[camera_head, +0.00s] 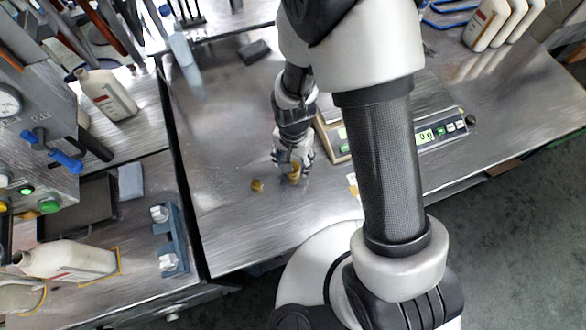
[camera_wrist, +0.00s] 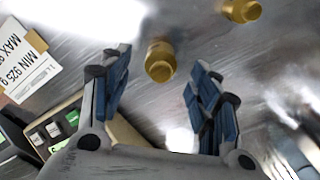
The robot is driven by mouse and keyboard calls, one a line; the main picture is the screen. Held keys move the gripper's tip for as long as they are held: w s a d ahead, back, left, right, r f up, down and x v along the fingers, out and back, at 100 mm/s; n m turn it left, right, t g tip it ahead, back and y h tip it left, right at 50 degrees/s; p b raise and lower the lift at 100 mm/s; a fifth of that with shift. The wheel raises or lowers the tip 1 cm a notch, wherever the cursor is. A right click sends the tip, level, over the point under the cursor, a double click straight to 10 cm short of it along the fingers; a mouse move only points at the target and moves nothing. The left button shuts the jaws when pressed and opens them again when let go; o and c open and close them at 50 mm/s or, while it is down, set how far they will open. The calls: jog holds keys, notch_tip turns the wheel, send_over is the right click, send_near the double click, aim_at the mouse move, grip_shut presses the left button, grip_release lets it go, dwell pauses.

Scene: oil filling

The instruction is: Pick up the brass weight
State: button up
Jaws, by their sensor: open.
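A brass weight (camera_wrist: 160,60) stands on the metal table, between and just beyond my fingertips in the wrist view. In the head view this weight (camera_head: 294,176) is partly hidden by my gripper (camera_head: 293,163). My gripper points down over it, its blue-padded fingers spread wide and apart from the brass. A second brass weight (camera_wrist: 242,10) stands to the right at the top of the wrist view. It also shows to the left of my gripper in the head view (camera_head: 257,186).
A scale (camera_head: 428,136) with a lit display lies right of my gripper, partly hidden by my arm. A white label card (camera_wrist: 24,58) reading MIN and MAX lies at left in the wrist view. White bottles (camera_head: 492,24) stand back right. A dark block (camera_head: 254,51) lies behind.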

notch_tip(320, 180, down, 5)
jog(key=shift+w+f+b, duration=0.1)
jog(key=shift+b, duration=0.9)
jog(key=shift+c, duration=0.5)
grip_shut()
